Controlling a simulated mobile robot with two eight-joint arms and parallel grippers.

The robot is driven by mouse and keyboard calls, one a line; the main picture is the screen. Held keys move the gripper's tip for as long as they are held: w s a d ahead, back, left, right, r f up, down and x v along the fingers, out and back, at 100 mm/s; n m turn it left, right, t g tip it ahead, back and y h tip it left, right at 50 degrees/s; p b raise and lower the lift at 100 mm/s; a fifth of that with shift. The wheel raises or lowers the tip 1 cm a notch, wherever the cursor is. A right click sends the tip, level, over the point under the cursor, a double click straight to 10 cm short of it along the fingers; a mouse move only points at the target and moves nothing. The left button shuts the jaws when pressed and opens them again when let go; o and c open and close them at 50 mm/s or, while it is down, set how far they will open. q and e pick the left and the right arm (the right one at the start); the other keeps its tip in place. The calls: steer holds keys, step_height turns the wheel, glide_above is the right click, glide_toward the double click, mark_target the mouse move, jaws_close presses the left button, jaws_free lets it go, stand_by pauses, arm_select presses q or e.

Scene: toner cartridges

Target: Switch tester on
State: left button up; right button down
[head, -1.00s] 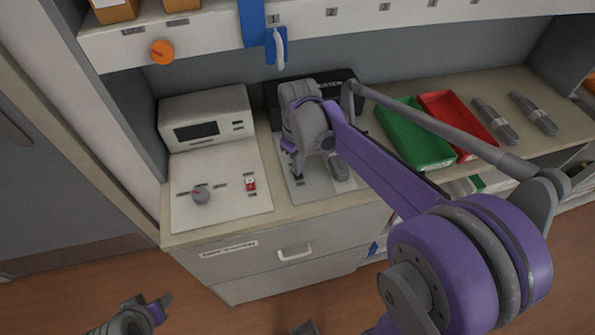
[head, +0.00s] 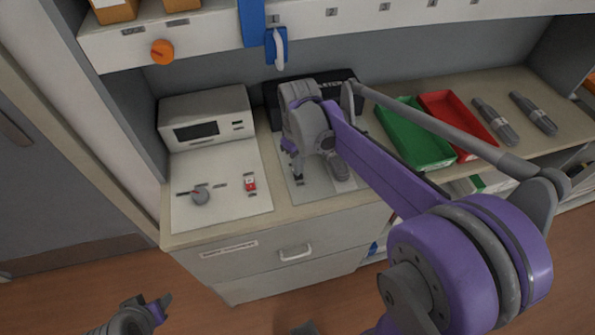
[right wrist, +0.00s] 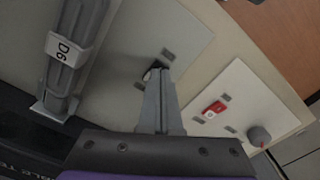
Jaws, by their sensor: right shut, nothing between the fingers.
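The tester is a black box (head: 345,80) with part of its lettering hidden, standing behind a light grey plate (head: 312,190). A grey cartridge (head: 340,169) lies on the plate; the right wrist view shows it labelled D6 (right wrist: 66,55). A small black switch (right wrist: 149,73) sits on the plate between two small grey labels, partly hidden by my fingers. My right gripper (head: 297,174) is shut and empty, pointing down at the switch; its fingertips (right wrist: 160,76) are at or very near it. I cannot tell whether they touch. My left gripper (head: 161,304) is low at the left, away from the counter.
Left of the plate is a white panel (head: 232,207) with a grey dial (head: 201,195), a red switch (head: 250,184) and a display box (head: 205,118) behind. Green (head: 415,137) and red (head: 452,118) trays and two cartridges (head: 493,122) lie right. A shelf (head: 350,22) overhangs the counter.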

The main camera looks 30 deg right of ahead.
arm_select(q)
steer(key=shift+s+f+b, duration=0.25)
steer(key=shift+f+b, duration=0.3)
steer(key=shift+f, duration=0.15)
arm_select(e)
steer(key=shift+f, duration=0.95)
steer(key=shift+r, duration=0.1)
steer(key=shift+r+p, duration=1.9)
steer(key=shift+r, duration=1.6)
arm_select(q)
steer(key=r, duration=0.1)
steer(key=w+r, duration=0.1)
steer(key=r, duration=0.1)
steer(key=w+r, duration=0.1)
steer(key=r, duration=0.1)
steer(key=shift+r, duration=0.1)
arm_select(e)
steer(key=shift+s, duration=0.1)
